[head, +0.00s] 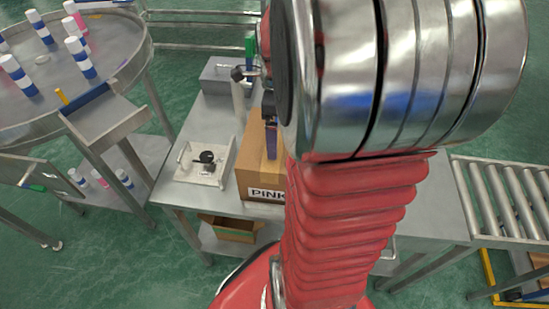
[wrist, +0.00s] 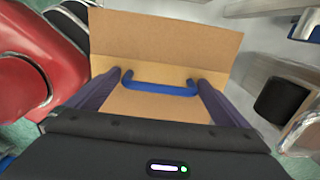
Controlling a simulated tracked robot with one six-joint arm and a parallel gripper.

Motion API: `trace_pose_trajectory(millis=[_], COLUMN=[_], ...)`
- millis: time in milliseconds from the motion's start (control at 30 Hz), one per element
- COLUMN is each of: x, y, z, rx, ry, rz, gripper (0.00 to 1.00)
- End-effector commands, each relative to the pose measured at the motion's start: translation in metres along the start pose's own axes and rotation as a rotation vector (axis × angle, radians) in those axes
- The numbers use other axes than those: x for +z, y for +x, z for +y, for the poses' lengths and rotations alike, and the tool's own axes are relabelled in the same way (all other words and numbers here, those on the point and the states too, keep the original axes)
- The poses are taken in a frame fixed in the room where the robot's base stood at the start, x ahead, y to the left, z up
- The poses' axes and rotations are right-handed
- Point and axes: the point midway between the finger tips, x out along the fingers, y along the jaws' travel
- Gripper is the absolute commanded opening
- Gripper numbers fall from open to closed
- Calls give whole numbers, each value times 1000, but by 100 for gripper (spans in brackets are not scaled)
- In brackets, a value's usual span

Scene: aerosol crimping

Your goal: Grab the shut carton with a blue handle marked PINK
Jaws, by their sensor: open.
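A brown carton (head: 248,172) labelled PINK stands on the metal table, partly hidden behind my arm. In the wrist view the carton (wrist: 165,40) fills the middle, with a blue handle (wrist: 160,86) across its top. My gripper (wrist: 158,80) is open, with its two dark fingers on either side of the handle. The handle lies between the fingers, and both ends seem close to them; I cannot tell whether they touch. In the head view my gripper (head: 271,140) is mostly hidden by my arm, with one finger showing over the carton.
The metal table (head: 210,125) also bears a white plate with a black knob (head: 207,160) left of the carton and a grey box (head: 222,75) behind. A round table (head: 120,50) with striped cans stands at left. A roller conveyor (head: 500,195) is at right. An open carton (head: 230,228) sits below.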

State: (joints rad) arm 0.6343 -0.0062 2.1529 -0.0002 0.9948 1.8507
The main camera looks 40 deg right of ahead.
Motion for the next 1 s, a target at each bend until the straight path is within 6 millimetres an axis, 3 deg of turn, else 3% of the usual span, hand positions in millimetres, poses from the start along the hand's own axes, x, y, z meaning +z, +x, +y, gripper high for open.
trace_pose_trajectory(millis=[67,1000], x=[0,0], y=[0,0], z=[0,1], rx=[1,2], ry=[0,-1], rz=[0,0], gripper=[100,34])
